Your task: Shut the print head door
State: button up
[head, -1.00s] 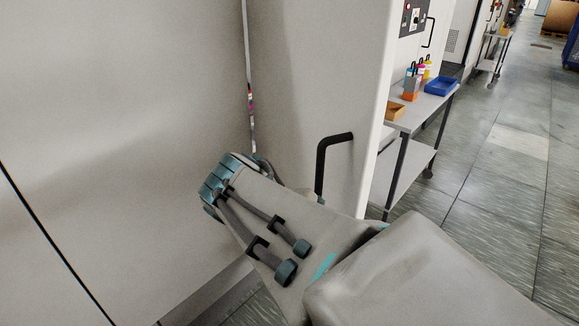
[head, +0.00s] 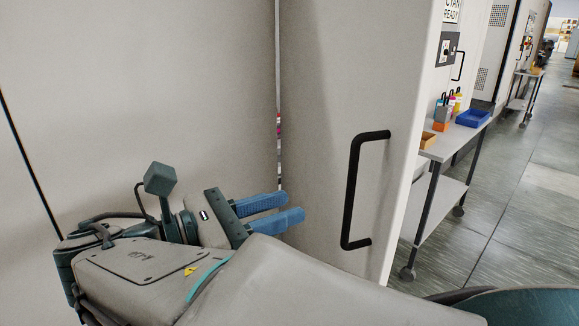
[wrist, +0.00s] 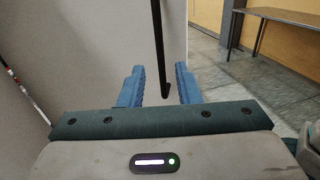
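The print head door (head: 330,90) is a tall pale grey panel standing out at an angle from the machine's flat wall. A narrow slit with coloured bits shows along its left edge. Its black bar handle (head: 352,190) is upright near the right edge. My gripper (head: 297,205) is open, its two blue fingers pointing right, short of the handle in the head view. In the wrist view, my gripper (wrist: 159,80) has the handle (wrist: 158,45) lined up between its fingers, with the bar's lower end low between them. Nothing is held, and I see no contact.
The machine wall (head: 140,80) fills the left. Right of the door stands a grey cart (head: 440,190) with small bottles (head: 447,108), a blue tray (head: 473,118) and an orange box (head: 428,140). The aisle floor (head: 500,230) at right is clear.

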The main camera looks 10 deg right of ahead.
aim_at(348, 187)
jog(key=p+x, duration=0.3)
jog(key=x, duration=1)
jog(key=shift+a, duration=0.1)
grip_shut()
